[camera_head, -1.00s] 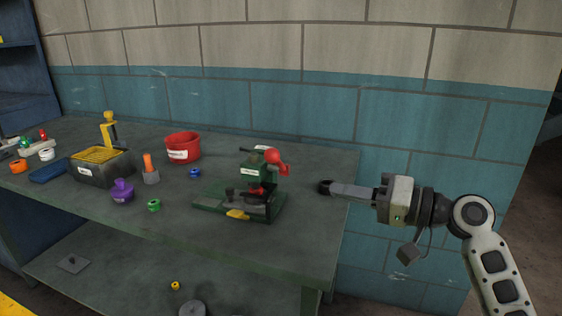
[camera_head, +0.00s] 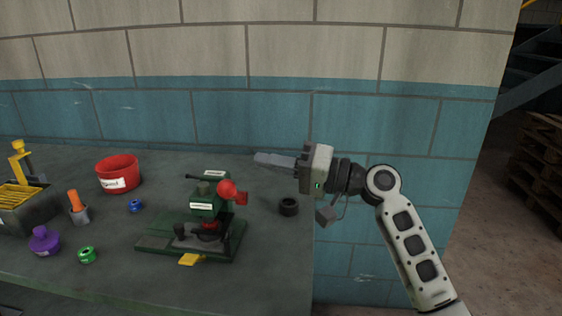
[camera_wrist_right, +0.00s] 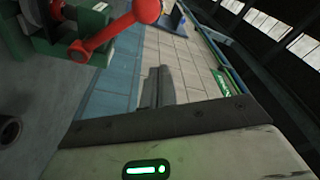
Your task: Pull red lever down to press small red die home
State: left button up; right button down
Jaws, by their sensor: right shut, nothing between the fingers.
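The green press (camera_head: 205,215) stands on its green base plate near the right end of the bench. Its red lever (camera_head: 238,197) has a round red knob (camera_head: 228,189) and sticks out to the right at the top. The lever also shows in the right wrist view (camera_wrist_right: 100,38), at upper left. A red part (camera_head: 210,227), which may be the small red die, shows low in the press. My right gripper (camera_head: 258,159) is shut and empty, above and to the right of the lever, apart from it. My left gripper is not in view.
A dark ring (camera_head: 288,207) sits on the bench right of the press. The tiled wall is behind.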

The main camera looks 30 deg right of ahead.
pick_arm(q)
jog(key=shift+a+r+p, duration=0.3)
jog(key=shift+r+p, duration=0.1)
jog(key=shift+p, duration=0.75)
pick_arm(e)
jog(key=a, duration=0.1)
jog(key=a+f, duration=0.1)
jog(key=a, duration=0.3)
jog(key=shift+w+a+f, duration=0.25)
jog(key=shift+w+f, duration=0.1)
jog(key=shift+w, duration=0.05)
